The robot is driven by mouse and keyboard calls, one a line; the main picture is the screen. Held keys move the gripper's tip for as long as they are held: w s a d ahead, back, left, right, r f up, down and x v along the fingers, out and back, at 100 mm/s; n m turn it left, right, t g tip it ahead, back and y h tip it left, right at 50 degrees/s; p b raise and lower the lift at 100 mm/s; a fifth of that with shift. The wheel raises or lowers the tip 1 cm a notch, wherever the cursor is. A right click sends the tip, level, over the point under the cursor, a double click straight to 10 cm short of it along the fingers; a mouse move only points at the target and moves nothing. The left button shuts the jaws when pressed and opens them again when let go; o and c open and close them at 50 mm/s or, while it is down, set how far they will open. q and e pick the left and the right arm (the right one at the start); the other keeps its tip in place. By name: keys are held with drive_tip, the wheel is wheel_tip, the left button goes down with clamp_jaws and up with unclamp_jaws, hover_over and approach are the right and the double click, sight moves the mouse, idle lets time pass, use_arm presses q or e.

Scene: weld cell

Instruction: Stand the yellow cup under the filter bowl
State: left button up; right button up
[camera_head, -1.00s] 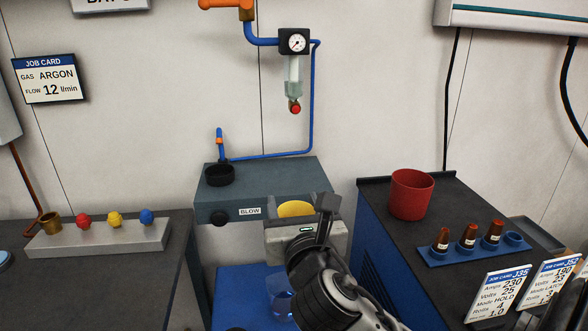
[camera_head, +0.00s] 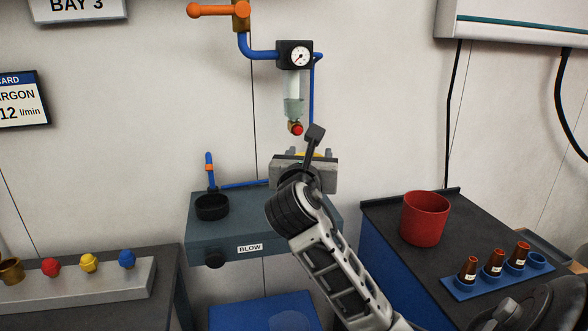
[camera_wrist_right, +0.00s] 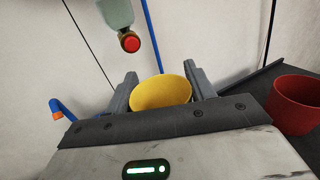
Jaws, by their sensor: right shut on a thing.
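The yellow cup (camera_wrist_right: 162,92) is held between the fingers of my right gripper (camera_wrist_right: 162,84) in the right wrist view, its open mouth showing. In the head view only a sliver of the cup (camera_head: 312,154) shows above my right gripper (camera_head: 308,158), which hides the rest. The filter bowl (camera_head: 294,108) hangs on the wall below a round gauge, with a red drain knob (camera_head: 296,129) at its bottom. The bowl (camera_wrist_right: 116,14) also shows at the top of the right wrist view, above and left of the cup. My left gripper is not in view.
A grey BLOW shelf (camera_head: 222,236) with a black ring holder (camera_head: 212,207) is below the bowl. A blue pipe (camera_head: 250,45) runs to the gauge. A red container (camera_head: 424,217) and a blue rack (camera_head: 470,285) of brown parts stand on the right bench.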

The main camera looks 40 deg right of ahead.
drive_tip(key=w+d, duration=0.5)
drive_tip(key=w, duration=0.4)
wheel_tip(320, 180, down, 6)
drive_tip(key=shift+w+f, duration=0.15)
drive_tip(key=shift+w+d+f, duration=0.1)
drive_tip(key=shift+w+f, duration=0.1)
drive_tip(key=shift+f, duration=0.2)
drive_tip(key=shift+f, duration=0.15)
drive_tip(key=o, duration=1.1)
drive_tip(key=shift+c, duration=0.2)
